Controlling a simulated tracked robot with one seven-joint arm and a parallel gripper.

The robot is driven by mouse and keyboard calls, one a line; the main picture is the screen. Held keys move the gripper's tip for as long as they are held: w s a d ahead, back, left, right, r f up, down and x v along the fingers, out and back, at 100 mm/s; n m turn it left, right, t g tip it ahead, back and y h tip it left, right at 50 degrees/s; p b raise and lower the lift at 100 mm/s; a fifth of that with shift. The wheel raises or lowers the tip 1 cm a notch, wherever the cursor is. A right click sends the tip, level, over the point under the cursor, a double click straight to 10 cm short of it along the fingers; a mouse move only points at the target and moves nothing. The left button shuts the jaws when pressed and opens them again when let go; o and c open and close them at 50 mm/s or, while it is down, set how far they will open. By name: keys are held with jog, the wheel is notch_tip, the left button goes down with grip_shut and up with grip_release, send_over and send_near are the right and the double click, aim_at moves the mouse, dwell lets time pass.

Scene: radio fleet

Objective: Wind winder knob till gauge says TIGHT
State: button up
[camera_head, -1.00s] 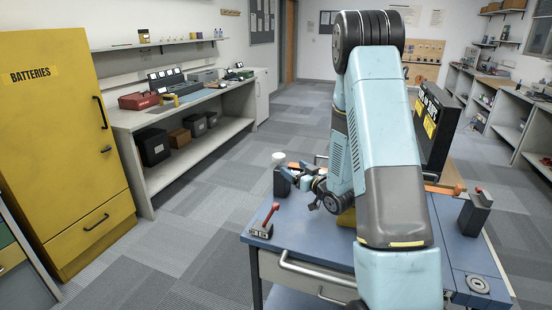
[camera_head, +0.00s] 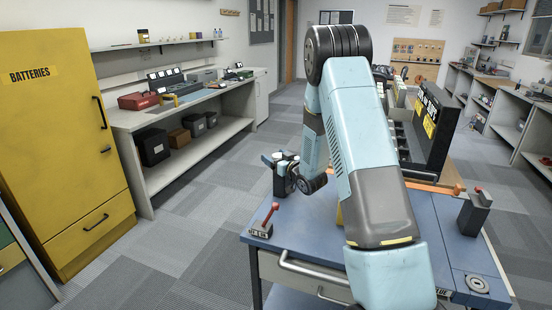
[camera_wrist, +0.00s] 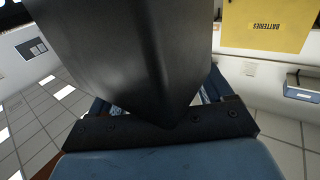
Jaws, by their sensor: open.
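In the head view a dark upright block (camera_head: 279,184), which looks like the winder, stands at the far left edge of the blue tabletop (camera_head: 310,235). A pale round top, probably the winder knob (camera_head: 279,156), shows at its upper end, partly covered by my gripper (camera_head: 287,164). My gripper is open at the block's top; I cannot tell whether it touches the knob. In the wrist view a large black face (camera_wrist: 130,55) fills the middle, close to my gripper (camera_wrist: 157,98), with fingers at either side. The knob is hidden there. I can read no gauge in either view.
A red-handled lever (camera_head: 268,218) stands at the table's front left corner, another lever (camera_head: 478,204) at its right. A black rack with yellow labels (camera_head: 432,130) stands behind my arm. A yellow batteries cabinet (camera_head: 60,150) and a bench (camera_head: 185,115) are on the left.

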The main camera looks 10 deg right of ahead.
jog(key=c, duration=1)
jog(key=shift+o, duration=0.2)
jog(key=shift+m+t+h, duration=0.3)
jog(key=shift+m+h, duration=0.1)
jog(key=shift+h, duration=0.2)
jog(key=m+h, duration=0.2)
jog(key=h, duration=0.1)
jog(key=m+h, duration=0.1)
jog(key=h, duration=0.1)
jog(key=shift+d+m+t, duration=0.25)
jog(key=shift+m+t, duration=0.05)
jog(key=shift+t, duration=0.1)
jog(key=shift+d+m+g+h, duration=0.2)
jog(key=shift+m+h, duration=0.5)
jog(key=shift+h, duration=0.45)
jog(key=shift+d+m+g+h, duration=0.2)
jog(key=shift+m+h, duration=0.5)
jog(key=shift+h, duration=0.5)
jog(key=shift+d+m+g+h, duration=0.1)
jog(key=shift+m+g+h, duration=0.1)
jog(key=shift+m+h, duration=0.75)
jog(key=shift+h, duration=0.5)
jog(key=o, duration=1)
jog(key=shift+c, duration=0.2)
